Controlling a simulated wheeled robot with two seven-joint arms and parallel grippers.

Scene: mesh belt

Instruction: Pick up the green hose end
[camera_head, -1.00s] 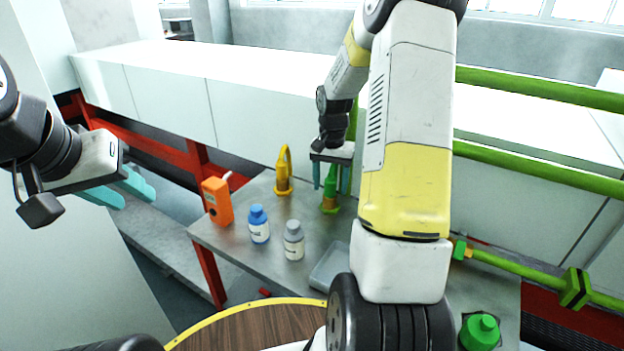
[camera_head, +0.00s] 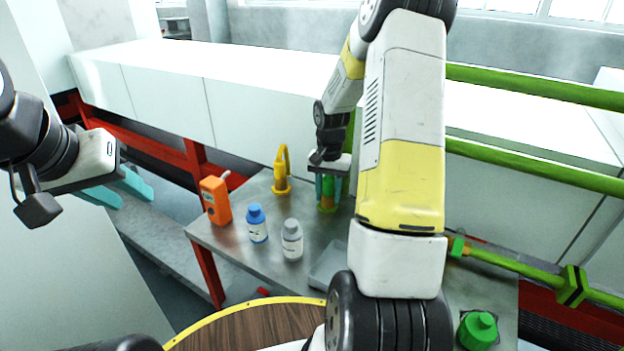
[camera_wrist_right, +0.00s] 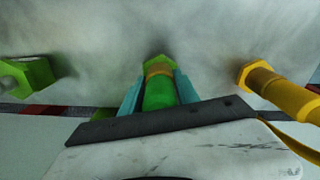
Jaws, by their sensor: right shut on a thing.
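The fingers (camera_wrist_right: 158,95) are shut on the green hose end, which still stands at the table surface. My left gripper (camera_head: 128,193) is at the far left, away from the table, with its two teal fingers apart and empty.
A yellow hose end (camera_head: 282,172), an orange handheld device (camera_head: 216,201), a blue-capped bottle (camera_head: 257,224), a grey-capped bottle (camera_head: 292,241) and a grey tray (camera_head: 330,266) share the table (camera_head: 268,265). Green pipes (camera_head: 540,85) run behind.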

